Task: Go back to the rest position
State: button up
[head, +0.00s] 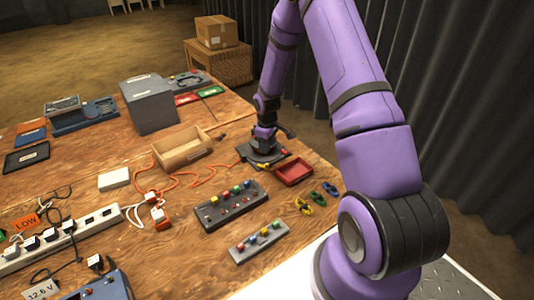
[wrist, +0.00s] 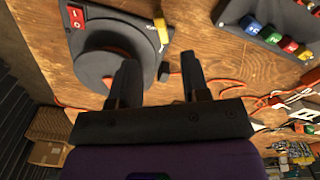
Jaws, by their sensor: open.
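My gripper (wrist: 160,72) is open, its two dark fingers apart with nothing between them in the wrist view. In the head view my arm reaches over the far right of the wooden table, and my gripper (head: 264,138) is above a dark device (head: 272,160). In the wrist view this device (wrist: 107,70) has a round black part and a red rocker switch (wrist: 76,17). One finger overlaps the round part in the picture; I cannot tell whether they touch. The fingertips are hard to make out in the head view.
A wooden tray (head: 168,160), a red tray (head: 293,172) and a button panel (head: 232,210) stand near my gripper. Orange cords (head: 196,180) lie on the table. A grey box (head: 150,104) stands at the back. A dark curtain (head: 455,110) hangs at the right.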

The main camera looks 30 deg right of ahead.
jog(key=shift+r, duration=0.6)
jog(key=shift+r, duration=0.1)
